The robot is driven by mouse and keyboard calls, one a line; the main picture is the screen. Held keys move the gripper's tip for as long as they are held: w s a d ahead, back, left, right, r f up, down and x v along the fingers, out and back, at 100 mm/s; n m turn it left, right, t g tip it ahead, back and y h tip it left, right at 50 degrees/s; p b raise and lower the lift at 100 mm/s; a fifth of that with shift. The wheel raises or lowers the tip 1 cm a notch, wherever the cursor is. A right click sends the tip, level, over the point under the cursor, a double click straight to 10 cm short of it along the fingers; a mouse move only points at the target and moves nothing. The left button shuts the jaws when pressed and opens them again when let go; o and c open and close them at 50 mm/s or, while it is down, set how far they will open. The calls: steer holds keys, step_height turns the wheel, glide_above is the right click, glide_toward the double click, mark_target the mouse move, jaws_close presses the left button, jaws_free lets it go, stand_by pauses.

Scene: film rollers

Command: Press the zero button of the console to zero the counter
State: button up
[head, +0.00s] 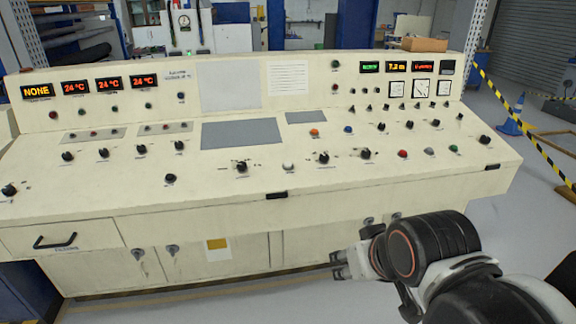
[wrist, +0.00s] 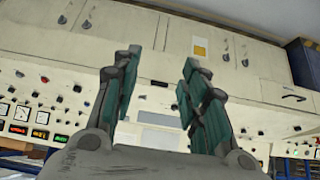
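The cream console (head: 230,185) fills the middle of the head view, with a sloping panel of knobs and buttons. Coloured buttons include a white button (head: 289,167), an orange button (head: 314,132), a blue button (head: 348,129), a red button (head: 403,153), a grey button (head: 429,151) and a green button (head: 454,148). The labels are too small to tell which is zero. A display with orange digits (head: 396,67) is lit at the upper right; I cannot tell whether it is the counter. My gripper (head: 340,265) is below the front edge, apart from the buttons. The wrist view shows its fingers (wrist: 162,58) apart and empty.
A drawer with a black handle (head: 55,241) and cabinet doors are under the panel. A blue cone (head: 510,116) and yellow-black tape (head: 528,129) stand at the right. Bare floor (head: 500,235) lies right of the console.

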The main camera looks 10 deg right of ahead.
jaws_close()
stand_by(1.1)
